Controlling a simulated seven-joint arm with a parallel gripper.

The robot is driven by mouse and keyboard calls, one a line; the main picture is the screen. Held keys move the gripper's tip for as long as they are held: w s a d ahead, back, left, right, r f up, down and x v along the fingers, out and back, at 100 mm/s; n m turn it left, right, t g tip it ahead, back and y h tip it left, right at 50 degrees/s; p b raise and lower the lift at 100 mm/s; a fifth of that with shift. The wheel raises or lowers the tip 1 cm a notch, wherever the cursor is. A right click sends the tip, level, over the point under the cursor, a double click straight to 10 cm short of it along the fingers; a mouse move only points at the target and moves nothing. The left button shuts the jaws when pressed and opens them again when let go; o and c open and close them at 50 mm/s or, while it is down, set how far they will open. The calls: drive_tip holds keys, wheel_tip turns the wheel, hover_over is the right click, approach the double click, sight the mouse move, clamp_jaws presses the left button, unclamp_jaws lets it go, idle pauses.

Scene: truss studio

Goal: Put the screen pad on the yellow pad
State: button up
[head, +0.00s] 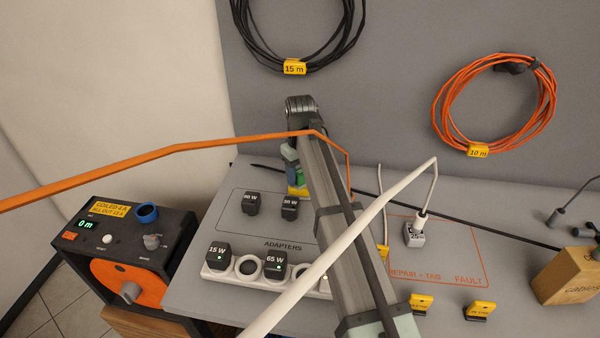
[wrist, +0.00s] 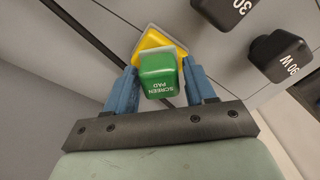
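The screen pad (wrist: 158,77) is a green block with white lettering, between the two blue fingers of my gripper (wrist: 160,75) in the wrist view. The fingertips appear to press its sides. The yellow pad (wrist: 151,42) shows directly behind and beneath it, with part of its face covered. In the head view the green block (head: 294,172) is partly hidden by my arm, and a bit of the yellow pad (head: 297,191) shows just below it. I cannot tell whether the block touches the yellow pad or hangs slightly above it.
Black adapters marked 90 W (head: 251,203) and 30 W (head: 290,207) stand close by. A white socket strip (head: 213,271) with adapters lies in front. The grey wall holds cable coils.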

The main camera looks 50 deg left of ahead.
sight(300, 171)
drive_tip(key=shift+o, duration=1.2)
drive_tip(key=shift+r, duration=0.1)
wheel_tip(300, 171, up, 12)
